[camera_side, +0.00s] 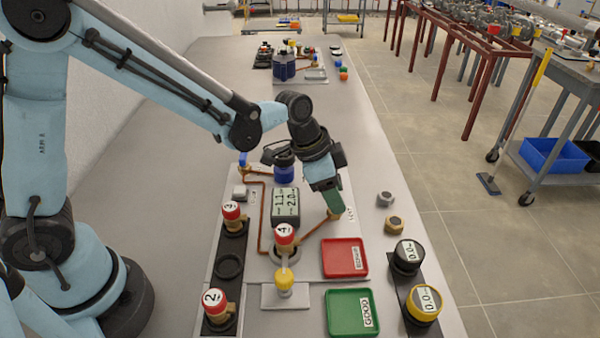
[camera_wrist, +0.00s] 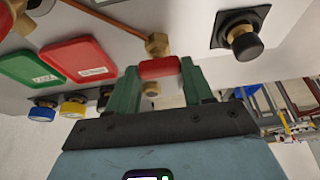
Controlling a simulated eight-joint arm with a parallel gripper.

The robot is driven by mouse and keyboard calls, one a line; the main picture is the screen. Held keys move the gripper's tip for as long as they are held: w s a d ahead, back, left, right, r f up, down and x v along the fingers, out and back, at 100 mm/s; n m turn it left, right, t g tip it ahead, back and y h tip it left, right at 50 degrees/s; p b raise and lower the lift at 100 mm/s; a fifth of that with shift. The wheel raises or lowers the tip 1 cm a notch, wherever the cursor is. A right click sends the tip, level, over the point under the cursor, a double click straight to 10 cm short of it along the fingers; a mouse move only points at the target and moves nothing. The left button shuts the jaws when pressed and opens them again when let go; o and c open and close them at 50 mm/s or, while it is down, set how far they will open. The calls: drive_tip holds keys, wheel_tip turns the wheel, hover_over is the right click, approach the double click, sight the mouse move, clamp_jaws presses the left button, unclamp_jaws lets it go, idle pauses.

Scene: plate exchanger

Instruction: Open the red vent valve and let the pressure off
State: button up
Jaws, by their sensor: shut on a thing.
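My gripper (camera_side: 328,196) reaches down to the right end of the copper pipe (camera_side: 314,227) on the board. In the wrist view its two green fingers (camera_wrist: 160,82) are shut on the red vent valve (camera_wrist: 160,68), one on each side. A brass fitting (camera_wrist: 157,44) joins the valve to the pipe. In the side view the fingers hide the red part; only brass (camera_side: 335,214) shows below them. A display (camera_side: 285,203) on the board appears to read 1.1 and 2.0.
Red-topped numbered valves (camera_side: 232,212), a red tray (camera_side: 345,258), a green tray (camera_side: 352,312) and a yellow knob (camera_side: 285,277) stand nearby. Two small nuts or caps (camera_side: 394,225) lie right of my gripper.

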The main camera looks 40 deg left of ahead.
drive_tip(key=shift+n, duration=0.4)
drive_tip(key=n, duration=0.2)
drive_tip(key=n+y, duration=0.1)
drive_tip(key=shift+s+d+n+t+y, duration=0.1)
drive_tip(key=shift+d+n+t+y, duration=0.05)
drive_tip(key=shift+n+t+y, duration=0.2)
drive_tip(key=n, duration=0.2)
drive_tip(key=n+y, duration=0.1)
drive_tip(key=n, duration=0.1)
drive_tip(key=shift+d+n+t+y, duration=0.15)
drive_tip(key=shift+n+t+y, duration=0.1)
drive_tip(key=shift+t, duration=0.1)
drive_tip(key=n+y, duration=0.1)
drive_tip(key=n, duration=0.3)
drive_tip(key=shift+d+n+y, duration=0.1)
drive_tip(key=shift+n+y, duration=0.2)
drive_tip(key=shift+y, duration=0.1)
drive_tip(key=n+g+y, duration=0.1)
drive_tip(key=n, duration=0.3)
drive_tip(key=shift+n+g, duration=0.3)
drive_tip(key=o, duration=1)
drive_tip(key=shift+y, duration=0.3)
drive_tip(key=shift+o, duration=0.2)
